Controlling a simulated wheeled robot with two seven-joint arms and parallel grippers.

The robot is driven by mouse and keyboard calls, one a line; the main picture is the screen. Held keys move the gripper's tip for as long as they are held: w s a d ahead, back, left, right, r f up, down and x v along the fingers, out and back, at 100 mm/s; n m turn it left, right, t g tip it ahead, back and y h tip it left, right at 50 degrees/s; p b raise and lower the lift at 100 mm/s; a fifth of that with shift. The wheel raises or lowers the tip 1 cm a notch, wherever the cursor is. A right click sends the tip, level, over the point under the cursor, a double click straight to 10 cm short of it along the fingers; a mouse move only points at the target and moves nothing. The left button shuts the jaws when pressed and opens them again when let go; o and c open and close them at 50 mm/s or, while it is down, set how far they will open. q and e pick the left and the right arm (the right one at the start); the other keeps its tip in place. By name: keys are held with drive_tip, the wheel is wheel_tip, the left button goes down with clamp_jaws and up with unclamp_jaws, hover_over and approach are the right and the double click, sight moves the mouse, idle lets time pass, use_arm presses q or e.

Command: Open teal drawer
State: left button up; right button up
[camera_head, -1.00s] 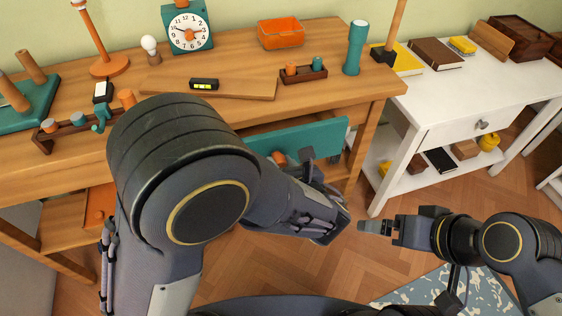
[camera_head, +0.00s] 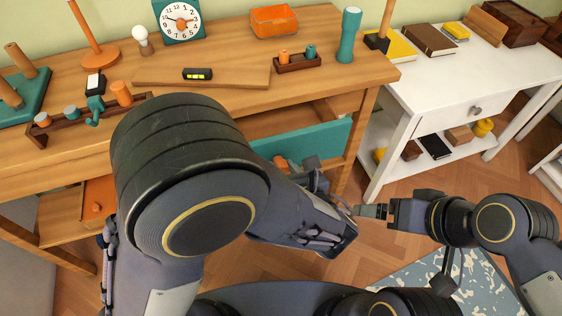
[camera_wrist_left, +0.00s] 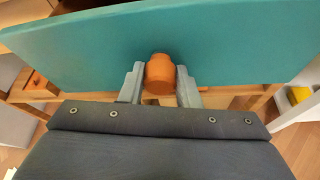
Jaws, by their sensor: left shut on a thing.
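The teal drawer (camera_head: 313,140) is in the wooden desk and stands partly pulled out, with its open inside showing behind the front. Its teal front (camera_wrist_left: 225,45) fills the upper part of the left wrist view. An orange knob (camera_wrist_left: 159,74) sits at the middle of the front. My left gripper (camera_wrist_left: 160,84) is shut on the knob, one finger on each side. In the head view my left arm covers much of the drawer front, and the knob is only partly visible. My right gripper (camera_head: 357,210) is away to the right, over the floor, touching nothing; its finger gap is not clear.
The desk top (camera_head: 230,102) holds a clock (camera_head: 180,19), an orange basket (camera_head: 274,20) and a teal cylinder (camera_head: 347,36). A white table (camera_head: 450,97) stands close on the right. Floor (camera_head: 380,240) shows in front.

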use_arm(q)
drive_tip(key=shift+s+d, duration=0.2)
drive_tip(key=shift+s, duration=0.4)
drive_tip(key=shift+s+d+p, duration=0.2)
drive_tip(key=shift+s+d, duration=0.05)
drive_tip(key=shift+s, duration=0.7)
drive_tip(key=shift+s+d+p, duration=0.2)
drive_tip(key=shift+s+d, duration=0.1)
drive_tip(key=shift+s, duration=0.65)
drive_tip(key=shift+s+d+p, duration=0.2)
drive_tip(key=shift+s+d, duration=0.05)
drive_tip(key=shift+s, duration=0.8)
drive_tip(key=shift+s+d, duration=0.1)
drive_tip(key=shift+s, duration=0.1)
drive_tip(key=o, duration=1)
drive_tip(key=shift+s+d, duration=0.15)
drive_tip(key=shift+s, duration=0.05)
